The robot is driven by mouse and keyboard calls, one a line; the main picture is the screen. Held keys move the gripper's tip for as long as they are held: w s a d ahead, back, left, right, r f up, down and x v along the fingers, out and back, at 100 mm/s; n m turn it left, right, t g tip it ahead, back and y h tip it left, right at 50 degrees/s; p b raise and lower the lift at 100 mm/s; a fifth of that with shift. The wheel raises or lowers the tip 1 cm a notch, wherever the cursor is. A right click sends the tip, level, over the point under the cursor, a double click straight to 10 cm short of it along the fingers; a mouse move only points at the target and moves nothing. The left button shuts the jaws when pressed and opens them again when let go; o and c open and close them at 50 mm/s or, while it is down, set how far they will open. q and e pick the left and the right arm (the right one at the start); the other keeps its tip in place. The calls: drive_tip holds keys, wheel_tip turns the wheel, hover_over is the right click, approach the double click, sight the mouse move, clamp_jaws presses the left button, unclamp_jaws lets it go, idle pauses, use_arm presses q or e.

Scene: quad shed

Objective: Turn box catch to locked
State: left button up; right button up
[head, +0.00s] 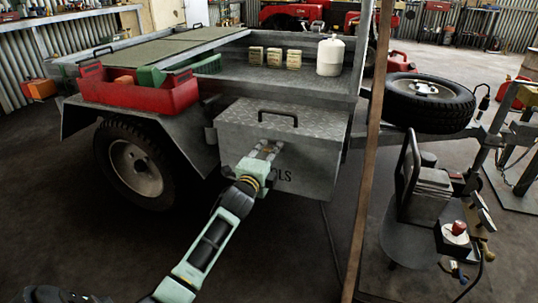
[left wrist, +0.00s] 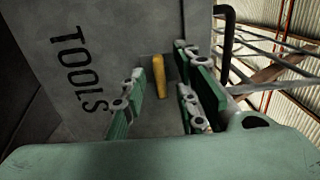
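The grey metal tool box (head: 245,125) is mounted at the trailer's front end, with its lid down and a black handle on top. My left gripper (head: 267,150) is at the upper front face of the box and hides the catch in the head view. In the left wrist view, a yellow catch lever (left wrist: 161,77) shows between the parted fingers of my left gripper (left wrist: 169,70). The lever runs roughly parallel to the TOOLS lettering (left wrist: 78,68). The fingers look open, with a gap beside the lever; contact cannot be told. My right gripper is not in view.
A red tray (head: 140,95) sits on the trailer's side above the wheel (head: 133,165). A white canister (head: 330,57) and several small blocks stand behind the box. A brown post (head: 366,150) rises right of the box.

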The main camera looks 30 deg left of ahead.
use_arm(q)
clamp_jaws()
idle(0.3)
